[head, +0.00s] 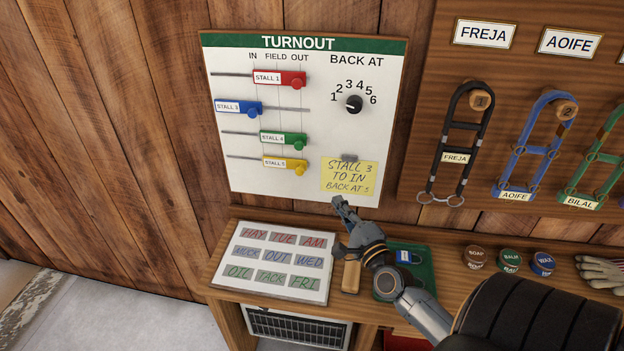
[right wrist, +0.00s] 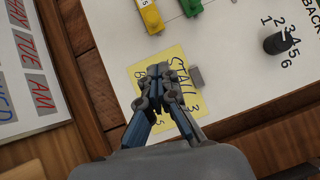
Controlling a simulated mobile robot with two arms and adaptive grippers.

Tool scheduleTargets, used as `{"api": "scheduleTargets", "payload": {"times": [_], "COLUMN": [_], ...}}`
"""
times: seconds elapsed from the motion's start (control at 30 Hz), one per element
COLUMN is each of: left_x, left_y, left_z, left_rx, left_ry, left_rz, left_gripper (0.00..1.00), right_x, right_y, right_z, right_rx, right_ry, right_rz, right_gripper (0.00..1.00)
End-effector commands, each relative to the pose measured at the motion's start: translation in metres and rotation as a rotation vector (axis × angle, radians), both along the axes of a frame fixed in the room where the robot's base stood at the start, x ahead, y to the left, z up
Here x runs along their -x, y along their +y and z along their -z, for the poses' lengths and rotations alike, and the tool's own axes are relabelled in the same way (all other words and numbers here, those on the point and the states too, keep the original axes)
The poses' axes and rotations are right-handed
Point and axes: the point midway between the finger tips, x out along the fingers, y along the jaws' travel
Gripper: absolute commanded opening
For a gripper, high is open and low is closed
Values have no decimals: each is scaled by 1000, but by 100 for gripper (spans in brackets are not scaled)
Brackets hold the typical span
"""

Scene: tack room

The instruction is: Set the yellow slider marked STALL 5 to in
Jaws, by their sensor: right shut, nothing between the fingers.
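The yellow slider marked STALL 5 (head: 286,163) is the lowest on the white TURNOUT board (head: 215,130). Its knob is at the right, about under OUT, with bare track to its left. Part of it shows at the top of the right wrist view (right wrist: 151,17). My right gripper (head: 340,203) is shut and empty, below and right of the slider, apart from it. In the right wrist view its fingers (right wrist: 160,70) are in front of the yellow note (head: 349,177); contact with it cannot be told. My left gripper is not in view.
Above are a green slider (head: 283,139), a blue slider (head: 238,107) at the left and a red slider (head: 280,78). A black dial (head: 354,104) is at the upper right. A word board (head: 228,277) lies on the wooden shelf below. The board left of the gripper is clear.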

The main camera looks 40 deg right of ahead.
Motion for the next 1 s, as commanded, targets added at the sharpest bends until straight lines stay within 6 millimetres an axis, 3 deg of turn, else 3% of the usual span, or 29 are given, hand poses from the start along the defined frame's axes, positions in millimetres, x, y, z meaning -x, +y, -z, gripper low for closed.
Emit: {"api": "scheduleTargets", "payload": {"times": [0.37, 0.5, 0.7, 1.0], "left_x": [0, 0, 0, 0], "left_y": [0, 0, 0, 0], "left_z": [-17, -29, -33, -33], "left_rx": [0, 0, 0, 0], "left_ry": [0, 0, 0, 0], "left_rz": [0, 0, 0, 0], "left_gripper": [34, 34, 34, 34], "right_x": [-73, -91, -103, -104], "right_y": [-18, -5, 3, 4], "right_z": [-11, -15, -14, -13], "right_rx": [4, 0, 2, 3], "right_ry": [1, 1, 3, 4], "right_rz": [-1, -2, -2, -2], "right_gripper": [0, 0, 0, 0]}}
